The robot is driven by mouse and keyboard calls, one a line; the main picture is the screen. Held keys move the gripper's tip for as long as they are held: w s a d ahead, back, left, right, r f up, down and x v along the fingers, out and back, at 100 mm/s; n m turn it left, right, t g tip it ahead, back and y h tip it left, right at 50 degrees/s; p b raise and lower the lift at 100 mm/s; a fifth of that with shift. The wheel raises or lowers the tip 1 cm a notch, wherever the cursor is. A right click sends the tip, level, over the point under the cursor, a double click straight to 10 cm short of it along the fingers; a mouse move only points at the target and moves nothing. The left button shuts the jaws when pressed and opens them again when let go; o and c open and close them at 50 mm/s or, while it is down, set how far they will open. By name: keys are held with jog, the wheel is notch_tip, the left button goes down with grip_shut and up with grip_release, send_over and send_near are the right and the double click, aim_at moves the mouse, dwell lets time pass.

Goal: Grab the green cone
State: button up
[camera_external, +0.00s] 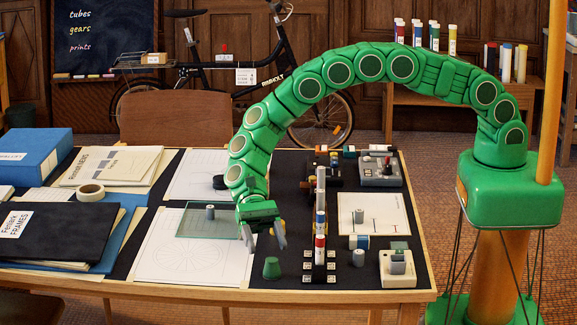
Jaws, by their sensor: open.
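The small green cone (272,268) stands upright on the dark mat near the front edge of the table, with a flat-looking top. My green arm arches over from the right, and my gripper (264,243) hangs above the cone and a little to its left. The grey fingers are apart and point downward. The gripper appears empty, with the cone below the fingertips and apart from them. The exact height gap is hard to tell from this view.
A dark rail with coloured cylinders (320,225) stands just right of the cone. A glass plate (190,222) with a grey cylinder lies left of the gripper. A white block (399,279) sits at the front right. Papers, folders and a blue box (35,150) cover the left side.

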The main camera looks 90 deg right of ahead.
aim_at(274, 269)
jog(key=shift+w+a+f, duration=0.1)
jog(key=shift+a+f, duration=0.1)
jog(key=shift+f, duration=0.35)
jog(key=shift+a+f, duration=0.1)
jog(key=shift+a, duration=0.1)
jog(key=shift+r+x, duration=0.15)
jog(key=shift+x, duration=1.7)
jog(key=shift+r+x, duration=0.15)
jog(key=shift+x, duration=1.65)
jog(key=shift+a, duration=0.1)
jog(key=c, duration=1.1)
jog(key=shift+o, duration=0.2)
